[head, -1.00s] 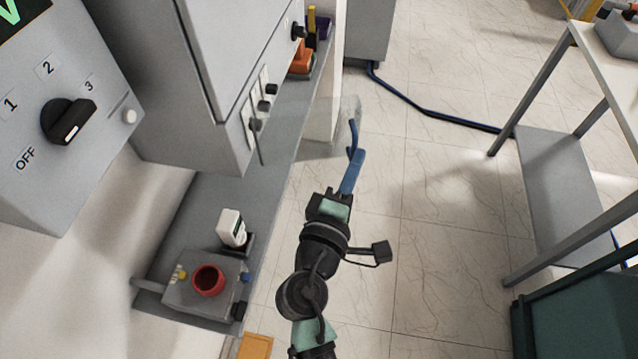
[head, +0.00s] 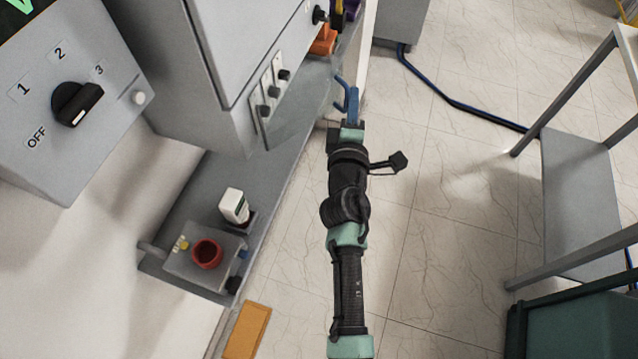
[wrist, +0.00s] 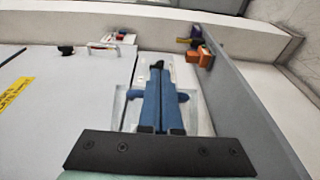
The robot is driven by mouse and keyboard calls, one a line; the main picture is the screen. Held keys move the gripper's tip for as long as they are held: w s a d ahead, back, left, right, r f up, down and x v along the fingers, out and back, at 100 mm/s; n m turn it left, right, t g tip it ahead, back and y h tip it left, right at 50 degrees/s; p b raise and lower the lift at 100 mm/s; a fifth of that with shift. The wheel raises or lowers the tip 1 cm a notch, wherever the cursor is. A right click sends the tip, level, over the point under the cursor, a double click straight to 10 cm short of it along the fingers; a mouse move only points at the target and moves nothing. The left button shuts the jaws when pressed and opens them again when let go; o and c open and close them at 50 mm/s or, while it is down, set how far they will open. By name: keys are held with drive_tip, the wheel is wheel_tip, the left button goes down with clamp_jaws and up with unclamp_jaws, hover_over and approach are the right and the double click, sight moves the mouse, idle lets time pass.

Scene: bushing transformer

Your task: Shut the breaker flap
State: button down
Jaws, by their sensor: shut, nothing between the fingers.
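The breaker flap (head: 306,112) is a clear, see-through panel on the lower side of the grey cabinet, beside a row of breakers with black switches (head: 273,91). It stands at an angle from the cabinet face, partly open; its exact angle is hard to tell. My gripper (head: 346,88) has blue fingers, shut and empty, at the flap's outer side, close to its free edge. In the wrist view the shut fingers (wrist: 160,98) point toward the cabinet, with the pale clear panel around them. I cannot tell whether they touch it.
A control box with a black rotary knob (head: 77,103) is at the left. A grey ledge below the cabinet holds a box with a red round button (head: 207,254). Open floor lies to the right, before a metal table (head: 590,190).

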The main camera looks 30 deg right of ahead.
sight(337, 91)
drive_tip(key=w+b, duration=0.1)
drive_tip(key=w, duration=0.1)
drive_tip(key=w+a, duration=0.1)
drive_tip(key=w, duration=0.1)
drive_tip(key=shift+w+f+b, duration=0.1)
drive_tip(key=shift+b, duration=0.3)
drive_tip(key=shift+w+d+b, duration=0.1)
drive_tip(key=shift+w+b, duration=0.2)
drive_tip(key=shift+w, duration=0.05)
drive_tip(key=shift+w+a+b, duration=0.5)
drive_tip(key=shift+w+b, duration=0.05)
drive_tip(key=shift+w, duration=0.35)
drive_tip(key=shift+w+d, duration=0.15)
drive_tip(key=shift+w, duration=0.1)
drive_tip(key=shift+r, duration=0.2)
